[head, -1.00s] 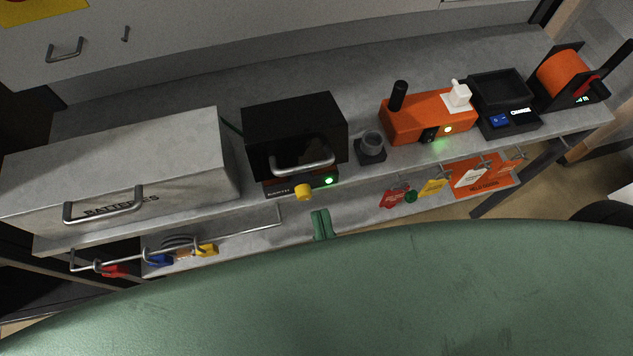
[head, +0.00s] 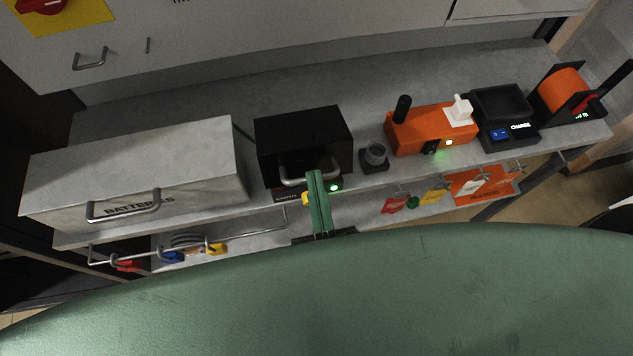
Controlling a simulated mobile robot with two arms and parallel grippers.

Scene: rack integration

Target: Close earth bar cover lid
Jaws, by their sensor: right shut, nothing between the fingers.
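The earth bar cover (head: 300,125) is a black box-like lid in the middle of the grey shelf, with a silver bar handle at its lower front. Its base carries an "EARTH" label, a lit green lamp (head: 334,188) and a yellow knob (head: 306,199). I cannot tell from this angle how far the lid is tilted. My right gripper (head: 314,174) has green fingers, shut and empty. It points up in the picture, its tips overlapping the right part of the handle; I cannot tell whether they touch it. It partly hides the base and the knob. My left gripper is out of view.
A grey batteries box (head: 140,165) stands left on the shelf (head: 235,204). Tags hang below the shelf.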

